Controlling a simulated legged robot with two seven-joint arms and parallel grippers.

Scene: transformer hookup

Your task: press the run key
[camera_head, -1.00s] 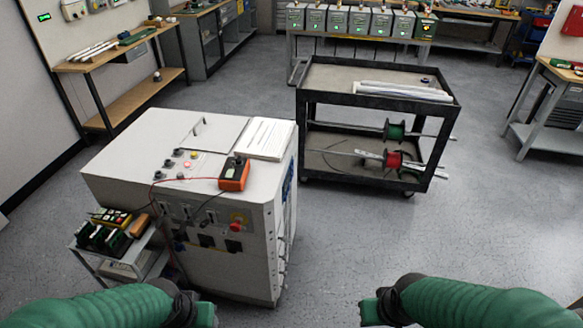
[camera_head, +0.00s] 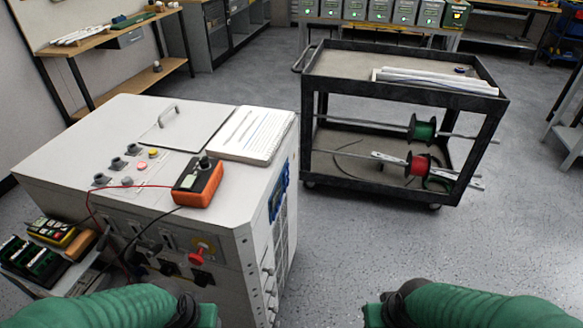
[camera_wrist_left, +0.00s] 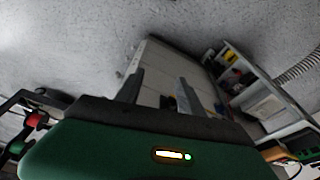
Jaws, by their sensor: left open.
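A pale grey test cabinet (camera_head: 75,140) stands at the left in the head view. Its top carries several dark knobs (camera_head: 118,162), a yellow button (camera_head: 154,153) and a small reddish button (camera_head: 142,166). A red mushroom button (camera_head: 197,256) on a yellow plate is on its front. I cannot read which control is the run key. My left gripper (camera_wrist_left: 158,92) is open and empty in the left wrist view, apart from the cabinet. My right gripper (camera_head: 373,314) is only partly in the head view's bottom edge, its fingers hidden.
A black cart (camera_head: 330,66) with cable spools stands to the right. A small side shelf (camera_head: 88,262) holds tools. The floor in front is clear.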

